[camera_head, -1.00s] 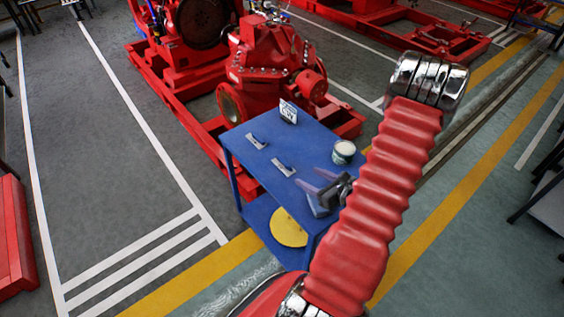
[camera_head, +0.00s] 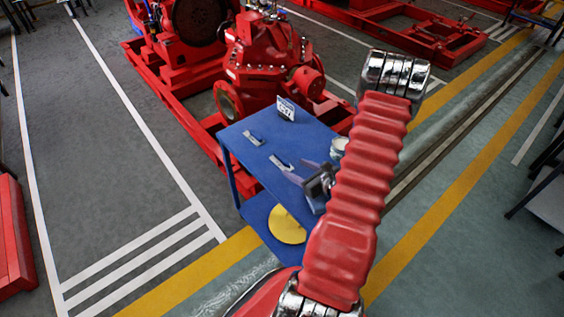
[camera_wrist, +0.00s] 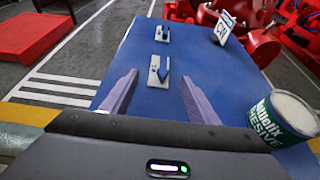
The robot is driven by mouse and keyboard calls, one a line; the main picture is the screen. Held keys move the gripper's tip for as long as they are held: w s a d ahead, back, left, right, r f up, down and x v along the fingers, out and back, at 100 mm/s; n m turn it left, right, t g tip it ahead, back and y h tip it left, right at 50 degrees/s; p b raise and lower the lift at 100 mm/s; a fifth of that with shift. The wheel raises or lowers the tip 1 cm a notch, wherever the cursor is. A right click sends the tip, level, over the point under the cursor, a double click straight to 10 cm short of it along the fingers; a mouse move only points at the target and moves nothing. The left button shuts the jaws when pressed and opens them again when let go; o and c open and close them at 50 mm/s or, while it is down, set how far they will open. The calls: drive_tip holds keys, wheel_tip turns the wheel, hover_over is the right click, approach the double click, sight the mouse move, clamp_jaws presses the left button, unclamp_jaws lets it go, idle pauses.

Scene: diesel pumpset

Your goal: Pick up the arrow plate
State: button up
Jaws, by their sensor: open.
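Two small pale grey plates lie on the blue table. The farther plate (camera_wrist: 162,35) looks much alike and shows in the head view too (camera_head: 253,138). I cannot tell for sure which one is the arrow plate. My gripper (camera_head: 300,169) is open and empty over the table's near part. In the wrist view the nearer plate appears between my gripper's fingertips (camera_wrist: 158,84), a little beyond them and not touched.
The blue table (camera_head: 237,137) also bears a white lettered sign (camera_head: 286,108) at the back and a white-and-green tin (camera_wrist: 282,117) at the right. A yellow disc (camera_head: 287,225) lies on the lower shelf. A red pump (camera_head: 268,62) stands close behind the table.

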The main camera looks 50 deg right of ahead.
sight(281, 160)
drive_tip(key=shift+x, duration=1.45)
drive_tip(key=shift+r+x, duration=0.2)
drive_tip(key=shift+x, duration=2.45)
drive_tip(key=c, duration=1.1)
drive_tip(key=shift+r, duration=0.2)
drive_tip(key=shift+c, duration=0.2)
wheel_tip(281, 160, up, 10)
drive_tip(key=shift+f, duration=0.15)
